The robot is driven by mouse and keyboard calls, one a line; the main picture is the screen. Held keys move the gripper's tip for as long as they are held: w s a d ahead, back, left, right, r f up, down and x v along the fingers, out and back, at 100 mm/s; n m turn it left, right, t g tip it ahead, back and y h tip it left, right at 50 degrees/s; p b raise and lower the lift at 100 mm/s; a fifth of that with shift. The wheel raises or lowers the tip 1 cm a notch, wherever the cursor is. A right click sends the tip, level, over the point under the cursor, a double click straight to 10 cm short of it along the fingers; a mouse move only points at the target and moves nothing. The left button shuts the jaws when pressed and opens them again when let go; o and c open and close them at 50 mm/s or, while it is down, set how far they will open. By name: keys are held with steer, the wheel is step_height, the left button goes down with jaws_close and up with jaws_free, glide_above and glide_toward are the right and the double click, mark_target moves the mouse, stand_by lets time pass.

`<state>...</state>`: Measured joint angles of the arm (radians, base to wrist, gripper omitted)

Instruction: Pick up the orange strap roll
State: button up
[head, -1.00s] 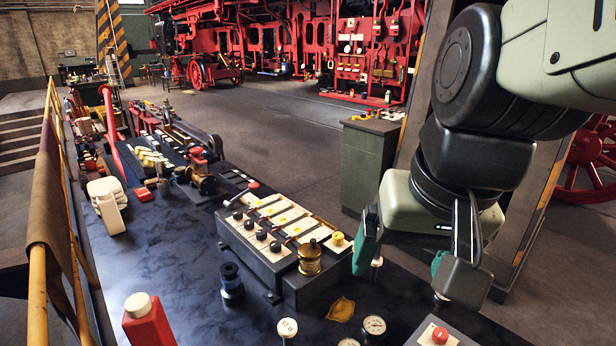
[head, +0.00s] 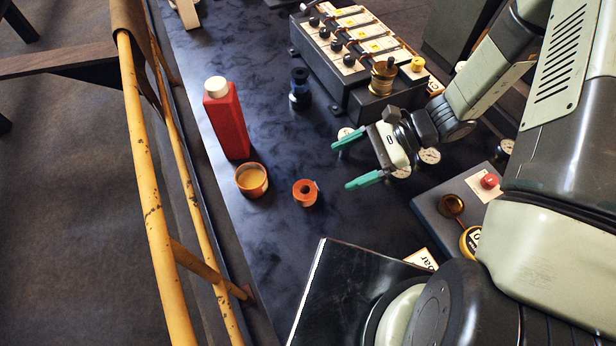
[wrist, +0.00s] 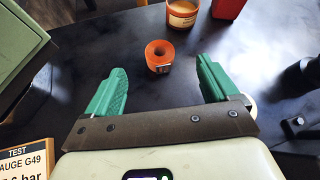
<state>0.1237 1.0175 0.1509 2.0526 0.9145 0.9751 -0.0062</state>
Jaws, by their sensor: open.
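The orange strap roll (head: 305,192) is a small roll with a dark centre hole, lying on the dark bench top. In the wrist view the roll (wrist: 159,57) lies ahead of my fingers, between their lines and a little beyond the tips. My gripper (head: 350,163) has green fingers spread apart, with nothing between them. It is to the right of the roll in the head view, its fingers pointing left. In the wrist view the open fingers (wrist: 158,80) frame the roll without touching it.
An open orange tin (head: 251,180) and a red bottle with a white cap (head: 228,122) stand left of the roll. Several gauges lie near my gripper. A yellow railing (head: 150,190) borders the bench.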

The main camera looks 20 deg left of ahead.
mark_target(315, 189)
steer(key=f+m, duration=0.1)
steer(key=f, duration=0.1)
steer(key=s+a+f+y, duration=0.1)
steer(key=f, duration=0.1)
steer(key=s+a+f+m+y, duration=0.1)
steer(key=f, duration=0.1)
steer(key=shift+s+a+f+m, duration=0.1)
steer(key=shift+s+a+m, duration=0.1)
steer(key=shift+m, duration=0.1)
steer(key=x, duration=0.7)
steer(key=shift+w+a+f, duration=0.1)
steer(key=shift+a+f, duration=0.05)
steer(key=shift+f, duration=0.05)
steer(key=c, duration=1.1)
